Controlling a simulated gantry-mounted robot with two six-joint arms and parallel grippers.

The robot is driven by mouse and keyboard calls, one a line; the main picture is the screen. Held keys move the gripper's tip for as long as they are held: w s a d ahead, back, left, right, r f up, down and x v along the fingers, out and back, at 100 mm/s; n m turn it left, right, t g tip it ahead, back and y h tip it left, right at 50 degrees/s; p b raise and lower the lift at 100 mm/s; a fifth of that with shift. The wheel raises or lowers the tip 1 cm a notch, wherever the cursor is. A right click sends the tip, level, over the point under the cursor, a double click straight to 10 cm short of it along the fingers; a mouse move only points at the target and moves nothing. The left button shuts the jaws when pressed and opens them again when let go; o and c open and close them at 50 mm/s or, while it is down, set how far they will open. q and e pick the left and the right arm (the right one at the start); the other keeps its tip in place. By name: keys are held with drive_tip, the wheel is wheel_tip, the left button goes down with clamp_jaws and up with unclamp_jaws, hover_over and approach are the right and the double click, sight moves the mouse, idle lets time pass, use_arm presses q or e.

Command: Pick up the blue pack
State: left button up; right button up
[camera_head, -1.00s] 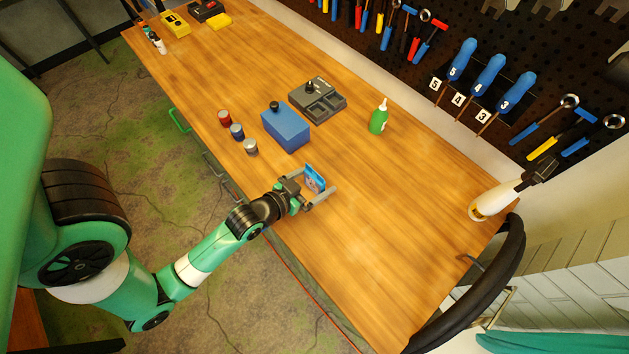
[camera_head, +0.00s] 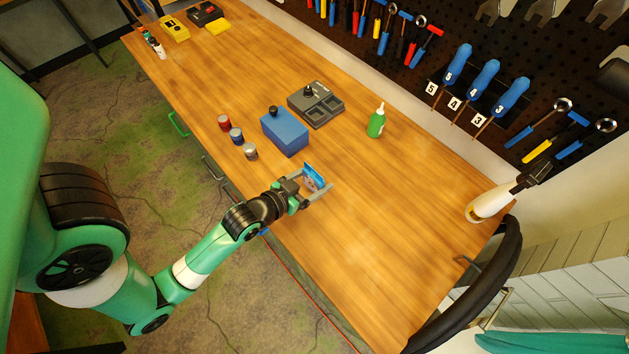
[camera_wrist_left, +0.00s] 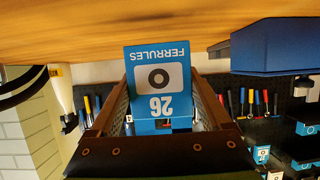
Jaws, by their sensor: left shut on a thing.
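The blue pack (camera_head: 313,176) is a flat blue packet near the table's front edge in the head view. In the left wrist view the pack (camera_wrist_left: 158,82) appears upside down, marked "FERRULES" and "26", with a ring picture on a white panel. My left gripper (camera_head: 318,183) is shut on the pack, with one finger on either side of it. In the wrist view the gripper (camera_wrist_left: 158,100) hides the pack's lower part. I cannot tell for sure whether the pack touches the table. My right gripper is not in view.
On the wooden table (camera_head: 385,235) a blue box (camera_head: 285,132) stands behind the pack, with several small tins (camera_head: 237,134) left of it. The front right is clear.

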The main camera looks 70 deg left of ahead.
use_arm(q)
drive_tip(key=s+r, duration=0.1)
drive_tip(key=r, duration=0.1)
drive_tip(key=s+d+r+p, duration=0.1)
drive_tip(key=s+r, duration=0.1)
drive_tip(key=r, duration=0.1)
drive_tip(key=s+d+r+p, duration=0.1)
drive_tip(key=s+r, duration=0.1)
drive_tip(key=shift+s+d+r, duration=0.15)
drive_tip(key=shift+d, duration=0.1)
drive_tip(key=p+v, duration=0.4)
drive_tip(key=v, duration=0.4)
drive_tip(key=shift+s, duration=0.35)
drive_tip(key=shift+d, duration=0.1)
